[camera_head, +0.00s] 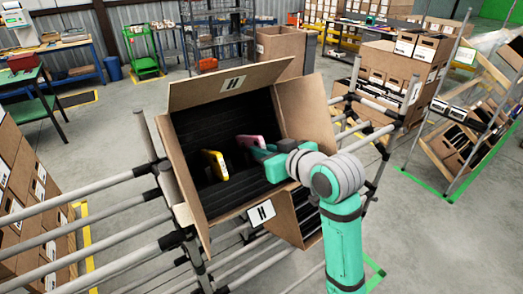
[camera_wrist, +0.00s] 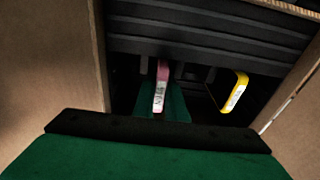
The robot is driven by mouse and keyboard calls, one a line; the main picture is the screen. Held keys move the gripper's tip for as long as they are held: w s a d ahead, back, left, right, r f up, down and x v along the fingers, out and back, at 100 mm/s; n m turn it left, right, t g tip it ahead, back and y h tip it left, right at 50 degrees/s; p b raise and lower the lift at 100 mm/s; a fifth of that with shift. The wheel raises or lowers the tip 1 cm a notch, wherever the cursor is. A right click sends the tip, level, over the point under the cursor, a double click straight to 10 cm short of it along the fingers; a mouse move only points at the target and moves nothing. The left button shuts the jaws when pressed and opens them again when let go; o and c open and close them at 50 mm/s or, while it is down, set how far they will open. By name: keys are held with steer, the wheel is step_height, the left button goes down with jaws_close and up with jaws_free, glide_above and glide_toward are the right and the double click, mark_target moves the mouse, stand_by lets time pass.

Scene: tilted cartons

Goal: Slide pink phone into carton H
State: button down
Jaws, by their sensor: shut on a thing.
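Carton H (camera_head: 190,205) is an open, tilted brown box with black slotted dividers inside and an "H" label on its flap. The pink phone (camera_head: 249,140) is at the carton's mouth, in front of the dividers. It stands edge-on in the middle of the wrist view (camera_wrist: 161,88), with a white label on its edge. My green gripper (camera_head: 258,149) is shut on it, reaching in from the right. How deep its lower end sits is hidden. A yellow phone (camera_head: 216,164) stands in a slot to the left; it is on the right in the wrist view (camera_wrist: 235,92).
The carton's flaps and side walls (camera_wrist: 85,50) stand close around my gripper. The carton rests on a grey pipe rack (camera_head: 110,235). Another carton lies below it. More stacked cartons (camera_head: 385,75) stand behind to the right.

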steer(key=shift+w, duration=0.1)
stand_by(0.6)
steer(key=shift+a, duration=0.1)
steer(key=c, duration=1.8)
jaws_free()
steer(key=shift+f, duration=0.1)
steer(key=shift+o, duration=0.4)
steer(key=r+v, duration=0.1)
steer(key=v, duration=0.8)
steer(key=shift+w+a, duration=0.15)
steer(key=shift+w, duration=0.05)
